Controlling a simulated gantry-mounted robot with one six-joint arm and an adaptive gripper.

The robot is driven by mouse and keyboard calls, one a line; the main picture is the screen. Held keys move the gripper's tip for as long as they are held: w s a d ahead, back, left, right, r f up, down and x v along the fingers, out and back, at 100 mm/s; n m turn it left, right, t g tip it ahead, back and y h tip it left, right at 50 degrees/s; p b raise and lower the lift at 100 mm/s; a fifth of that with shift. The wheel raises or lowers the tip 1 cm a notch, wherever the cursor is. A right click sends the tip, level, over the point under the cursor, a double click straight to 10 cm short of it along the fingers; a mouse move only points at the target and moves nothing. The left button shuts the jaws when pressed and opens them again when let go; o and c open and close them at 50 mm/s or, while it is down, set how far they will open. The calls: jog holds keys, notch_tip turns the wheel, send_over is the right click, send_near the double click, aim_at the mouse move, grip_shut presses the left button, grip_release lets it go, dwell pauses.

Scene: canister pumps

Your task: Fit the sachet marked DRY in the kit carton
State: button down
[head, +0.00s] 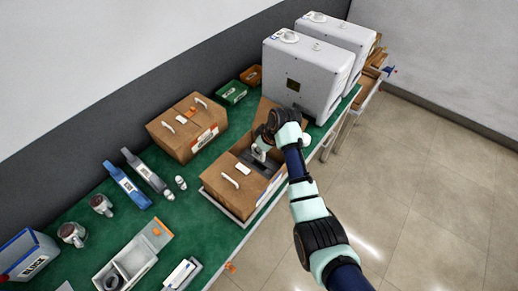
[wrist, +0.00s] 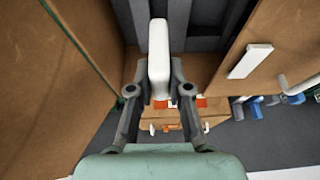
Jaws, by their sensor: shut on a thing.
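The kit carton (head: 218,193) stands open on the green bench, with a brown flap spread on each side and a dark grey insert (head: 268,171) inside. My gripper (head: 259,150) is over the carton's opening. In the wrist view my gripper (wrist: 160,88) is shut on a slim white piece (wrist: 159,48), probably the sachet; no DRY mark is readable. The piece stands out beyond the fingertips, in front of the grey insert (wrist: 205,30). Whether it touches the insert cannot be told. The carton's brown flaps (wrist: 50,95) flank my gripper.
A closed brown carton (head: 182,140) stands behind to the left. Two white machines (head: 300,85) stand close on the right. A green bin (head: 231,93) and a brown bin (head: 251,76) are at the back. A pale tray (head: 128,263) lies at the front left.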

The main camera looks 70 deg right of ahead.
aim_at(260, 160)
jog(key=shift+f+b, duration=1.85)
jog(key=shift+f, duration=0.15)
jog(key=shift+s+r+p, duration=0.1)
jog(key=shift+p, duration=0.75)
jog(key=shift+f, duration=0.3)
jog(key=shift+f, duration=0.5)
jog(key=shift+f+b, duration=0.3)
jog(key=shift+b, duration=0.05)
jog(key=shift+f, duration=0.35)
jog(key=shift+f, duration=0.25)
